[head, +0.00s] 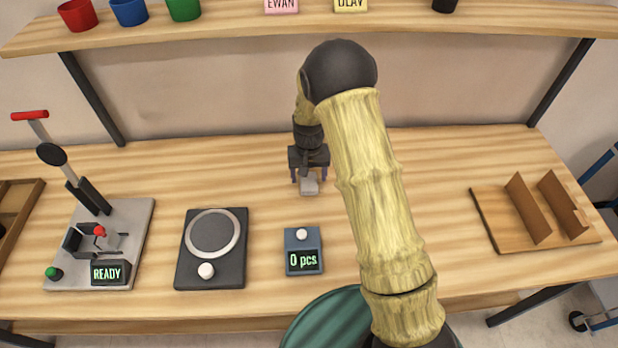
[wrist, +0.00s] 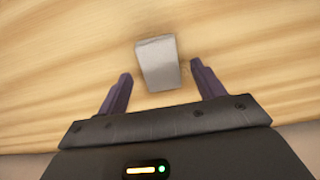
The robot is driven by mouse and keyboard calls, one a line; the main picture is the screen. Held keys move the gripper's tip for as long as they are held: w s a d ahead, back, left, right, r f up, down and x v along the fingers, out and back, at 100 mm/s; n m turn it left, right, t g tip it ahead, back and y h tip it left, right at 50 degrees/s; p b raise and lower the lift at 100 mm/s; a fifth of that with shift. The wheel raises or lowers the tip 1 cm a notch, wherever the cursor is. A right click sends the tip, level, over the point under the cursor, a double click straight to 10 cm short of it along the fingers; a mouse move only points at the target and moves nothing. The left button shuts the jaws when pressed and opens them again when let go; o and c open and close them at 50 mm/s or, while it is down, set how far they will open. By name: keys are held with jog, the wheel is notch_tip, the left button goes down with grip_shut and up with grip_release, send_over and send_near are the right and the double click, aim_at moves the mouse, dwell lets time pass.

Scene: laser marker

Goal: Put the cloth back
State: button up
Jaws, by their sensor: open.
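A small light-grey folded piece that looks like the cloth (head: 309,187) lies on the wooden bench, near the middle. It also shows in the wrist view (wrist: 157,63), just beyond and between the fingertips. My gripper (head: 309,178) is open above the bench, directly behind the grey piece in the head view. In the wrist view my gripper (wrist: 160,75) has its two dark fingers apart, with nothing held between them. I cannot tell how high the fingertips are above the bench.
A counter reading "0 pcs" (head: 304,262) and a black round-plate device (head: 211,250) stand in front. The marker station reading "READY" (head: 128,225) is at left. A wooden rack (head: 500,220) is at right. An upper shelf (head: 230,30) runs behind. Bench around the grey piece is clear.

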aim_at(309, 181)
notch_tip(309, 181, up, 10)
jog(key=shift+b, duration=0.3)
jog(key=shift+r, duration=0.1)
dwell(0.3)
jog(key=s+d+r+t, duration=0.1)
jog(key=s+d+r, duration=0.1)
jog(key=s, duration=0.5)
jog(key=s+d+r, duration=0.2)
jog(key=s+d, duration=0.3)
jog(key=s, duration=0.2)
jog(key=s+d+r+t, duration=0.1)
jog(key=s+d+r, duration=0.1)
jog(key=s+d, duration=0.2)
jog(key=s, duration=0.3)
jog(key=shift+d+t, duration=0.15)
jog(key=shift+t, duration=0.15)
jog(key=p+v, duration=0.3)
jog(key=w+p+v, duration=0.1)
jog(key=p+v, duration=0.1)
jog(key=p, duration=0.1)
jog(key=shift+r, duration=0.5)
jog(key=shift+c, duration=0.2)
